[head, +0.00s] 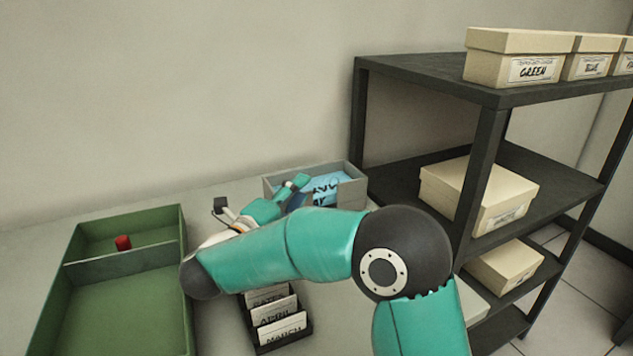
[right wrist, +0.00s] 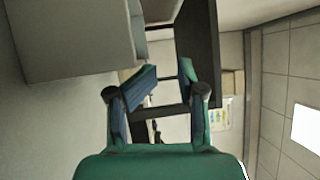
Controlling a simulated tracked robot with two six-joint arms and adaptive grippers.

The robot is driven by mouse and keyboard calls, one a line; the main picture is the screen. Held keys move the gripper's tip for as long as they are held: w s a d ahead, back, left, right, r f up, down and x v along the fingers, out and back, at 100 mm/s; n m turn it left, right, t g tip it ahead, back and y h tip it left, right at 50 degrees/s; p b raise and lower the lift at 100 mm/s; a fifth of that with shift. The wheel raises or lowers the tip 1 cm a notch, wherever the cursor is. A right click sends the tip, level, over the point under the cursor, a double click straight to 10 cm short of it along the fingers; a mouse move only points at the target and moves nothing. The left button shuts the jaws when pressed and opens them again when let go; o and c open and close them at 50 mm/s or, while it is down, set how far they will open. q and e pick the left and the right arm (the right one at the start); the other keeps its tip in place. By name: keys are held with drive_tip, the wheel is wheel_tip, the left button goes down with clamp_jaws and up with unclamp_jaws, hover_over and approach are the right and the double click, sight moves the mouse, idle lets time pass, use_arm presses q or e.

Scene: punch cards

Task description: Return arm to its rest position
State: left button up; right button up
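My right arm reaches across the middle of the head view, its elbow at the right and its wrist bent back at the left. My right gripper (head: 299,191) is in front of or over the near left part of a grey bin (head: 355,171); I cannot tell its height. In the right wrist view its two fingers (right wrist: 170,72) stand apart with nothing between them. Blue cards (head: 322,184) with dark lettering lie in the bin, partly hidden by the gripper. My left gripper is not in view.
A green divided tray (head: 110,310) with a red piece (head: 123,242) is at the left. A dark rack of white month cards (head: 280,328) stands below my forearm. A dark shelf (head: 420,76) with lidded boxes, one labelled GREEN (head: 515,68), rises at the right.

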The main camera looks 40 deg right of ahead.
drive_tip(key=shift+s+a+r, duration=0.2)
drive_tip(key=shift+a+r, duration=0.35)
drive_tip(key=shift+r, duration=0.35)
drive_tip(key=shift+r+p, duration=0.15)
drive_tip(key=shift+p, duration=0.2)
